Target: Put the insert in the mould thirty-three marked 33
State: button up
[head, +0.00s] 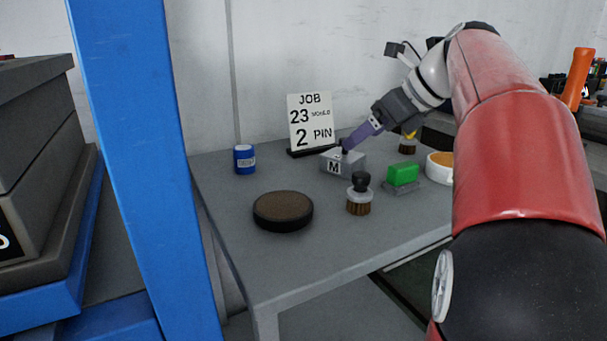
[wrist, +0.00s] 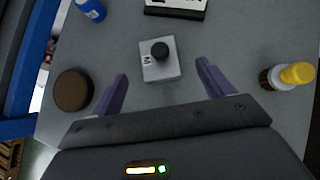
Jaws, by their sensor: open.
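My gripper (head: 352,143) is open and empty above the table, by a grey block (head: 351,163) marked M. In the wrist view, the fingers (wrist: 162,70) are spread apart, with the grey block (wrist: 165,70) and its black knob (wrist: 160,51) in the gap between them. I cannot tell how far above the block they are. A sign (head: 310,122) behind it reads JOB, 23 MOULD, 2 PIN. No insert and no mould marked 33 can be made out in either view.
On the grey table (head: 300,262) are a dark round disc (head: 283,211), a blue can (head: 245,159), a black-knobbed brush (head: 359,200), a green block (head: 403,174) and a white-and-orange round dish (head: 439,165). A yellow-topped brush (wrist: 297,73) stands right. A blue post (head: 140,170) rises left.

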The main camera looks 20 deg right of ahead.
aim_at(345, 155)
jog(key=shift+b+x, duration=0.4)
jog(key=shift+x, duration=0.75)
jog(key=x, duration=0.2)
jog(key=b+x, duration=0.2)
jog(key=x, duration=0.1)
jog(key=shift+s+f, duration=0.2)
jog(key=shift+f, duration=0.3)
jog(key=shift+r, duration=0.1)
jog(key=c, duration=1.4)
jog(key=shift+c, duration=1.2)
jog(key=shift+r, duration=0.15)
